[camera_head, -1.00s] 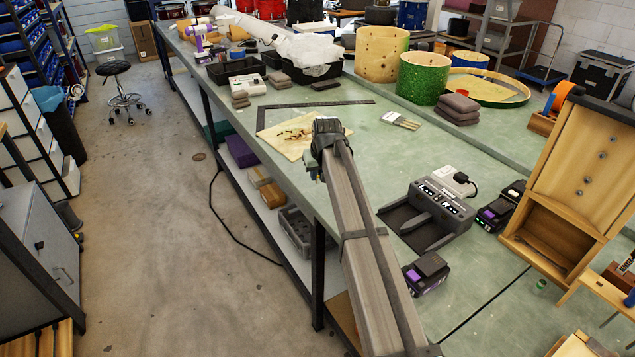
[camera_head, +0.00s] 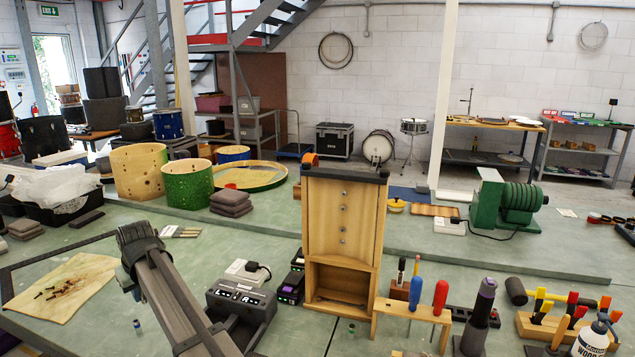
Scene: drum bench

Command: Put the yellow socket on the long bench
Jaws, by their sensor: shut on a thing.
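My gripper (camera_head: 128,282) is at the lower left, low over the green bench top and just right of the tan sheet. The back of my wrist and arm covers most of it. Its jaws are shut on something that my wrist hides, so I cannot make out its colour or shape. I see no yellow socket clearly anywhere. The long bench (camera_head: 400,262) has a pale green top that runs across the picture. A small blue-topped piece (camera_head: 137,325) stands on it below my gripper, and a small green piece (camera_head: 351,329) stands near the wooden cabinet.
The tan sheet (camera_head: 90,268) holds small dark bits. A charger (camera_head: 240,300) stands right of my arm, then batteries (camera_head: 291,287) and a tall wooden cabinet (camera_head: 342,230). A screwdriver rack (camera_head: 415,311) is further right. Drum shells (camera_head: 187,182) stand behind. Bench between sheet and grey pads is mostly clear.

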